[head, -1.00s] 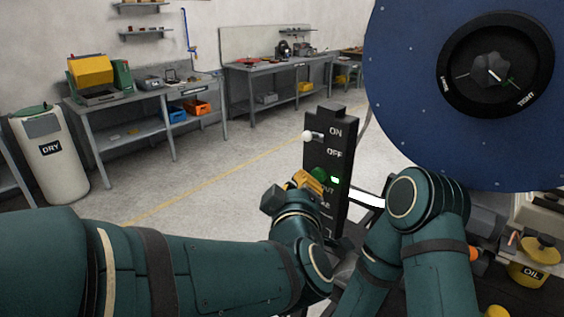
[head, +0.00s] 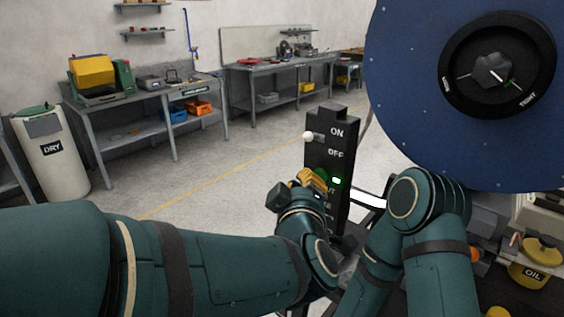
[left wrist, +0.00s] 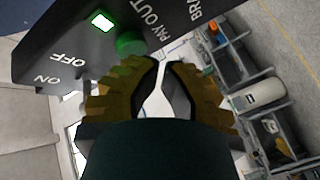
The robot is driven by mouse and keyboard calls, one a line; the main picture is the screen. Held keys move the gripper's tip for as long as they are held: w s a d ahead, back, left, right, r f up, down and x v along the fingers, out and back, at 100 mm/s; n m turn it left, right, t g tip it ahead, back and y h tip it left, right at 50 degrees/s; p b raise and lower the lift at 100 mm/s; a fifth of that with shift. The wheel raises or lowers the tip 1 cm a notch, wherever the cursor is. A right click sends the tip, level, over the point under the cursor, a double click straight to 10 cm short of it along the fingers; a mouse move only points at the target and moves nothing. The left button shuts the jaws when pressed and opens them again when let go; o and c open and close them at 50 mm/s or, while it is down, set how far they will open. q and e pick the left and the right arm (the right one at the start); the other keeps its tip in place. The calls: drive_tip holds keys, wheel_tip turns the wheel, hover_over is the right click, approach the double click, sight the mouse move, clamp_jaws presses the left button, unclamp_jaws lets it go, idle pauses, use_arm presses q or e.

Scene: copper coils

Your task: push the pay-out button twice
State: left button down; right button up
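The black control box (head: 330,150) stands upright with ON, OFF and PAY OUT labels and a white-knobbed lever (head: 309,136) beside ON. The round green pay-out button (left wrist: 131,43) shows beside PAY OUT in the left wrist view; in the head view my fingers partly cover it. A small green-white light (head: 336,181) glows beside it. My left gripper (head: 313,178) is at the button's front. In the left wrist view its yellow-brown fingers (left wrist: 163,62) are drawn together at the tips, empty, close below the button. I cannot tell if they touch it. My right gripper is not visible.
A large blue disc (head: 420,100) with a black dial fills the upper right. A yellow OIL can (head: 530,268) stands at the lower right. Workbenches (head: 150,100) and a white DRY bin (head: 52,155) line the back. The floor left of the box is clear.

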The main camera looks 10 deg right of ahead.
use_arm(q)
drive_tip(key=shift+w+d, duration=0.3)
drive_tip(key=shift+d, duration=0.1)
idle(0.5)
drive_tip(key=shift+s+a, duration=0.1)
idle(0.3)
drive_tip(key=shift+s+a, duration=0.45)
drive_tip(key=shift+a, duration=0.15)
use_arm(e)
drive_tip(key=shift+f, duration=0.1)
use_arm(q)
drive_tip(key=shift+s+a, duration=0.8)
drive_tip(key=shift+a, duration=0.2)
drive_tip(key=shift+s+a, duration=0.75)
drive_tip(key=shift+a, duration=0.25)
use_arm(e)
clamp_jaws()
